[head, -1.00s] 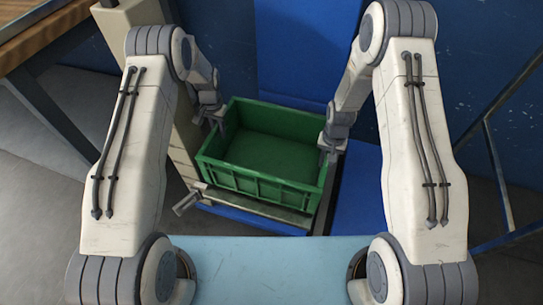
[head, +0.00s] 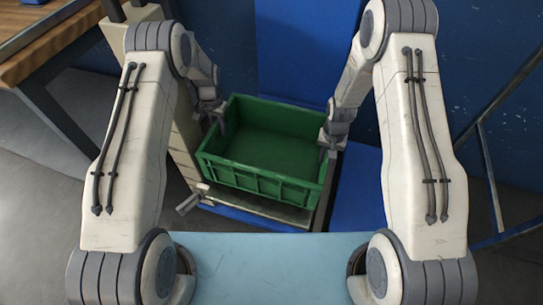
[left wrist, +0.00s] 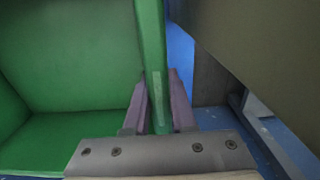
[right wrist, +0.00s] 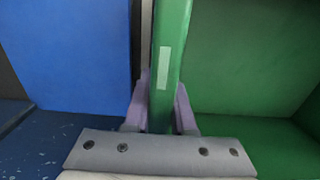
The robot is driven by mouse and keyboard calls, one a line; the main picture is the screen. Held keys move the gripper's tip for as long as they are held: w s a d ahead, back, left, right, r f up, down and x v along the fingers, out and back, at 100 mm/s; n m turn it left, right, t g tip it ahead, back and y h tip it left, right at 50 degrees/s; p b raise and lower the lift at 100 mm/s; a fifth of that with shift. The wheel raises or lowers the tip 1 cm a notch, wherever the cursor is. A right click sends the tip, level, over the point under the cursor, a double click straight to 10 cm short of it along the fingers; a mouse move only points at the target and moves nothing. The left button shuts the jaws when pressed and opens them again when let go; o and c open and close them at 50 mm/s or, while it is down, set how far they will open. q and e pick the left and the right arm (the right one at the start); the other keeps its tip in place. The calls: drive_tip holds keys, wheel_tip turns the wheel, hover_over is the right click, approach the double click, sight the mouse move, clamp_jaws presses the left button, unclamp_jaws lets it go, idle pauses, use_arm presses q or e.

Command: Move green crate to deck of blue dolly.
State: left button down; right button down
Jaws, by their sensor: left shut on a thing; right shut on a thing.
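The green crate (head: 262,181) is open-topped and looks empty. It is in the middle of the head view, between my two arms. My left gripper (head: 219,117) is shut on its left wall; the left wrist view shows the wall (left wrist: 152,60) between the two fingers. My right gripper (head: 328,146) is shut on the opposite wall, which also stands between the fingers in the right wrist view (right wrist: 172,50). A blue surface (head: 250,216) shows low in front of the crate; I cannot tell whether it is the dolly's deck. The crate's underside is hidden.
A beige upright machine part (head: 185,135) stands close to the crate's left. A metal ledge (head: 265,209) runs just below its front. A blue panel (head: 358,187) lies to the right. A wooden-topped table (head: 45,45) is at the far left and a blue frame (head: 492,180) at the right.

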sight(210, 136)
use_arm(q)
drive_tip(key=shift+r, duration=0.1)
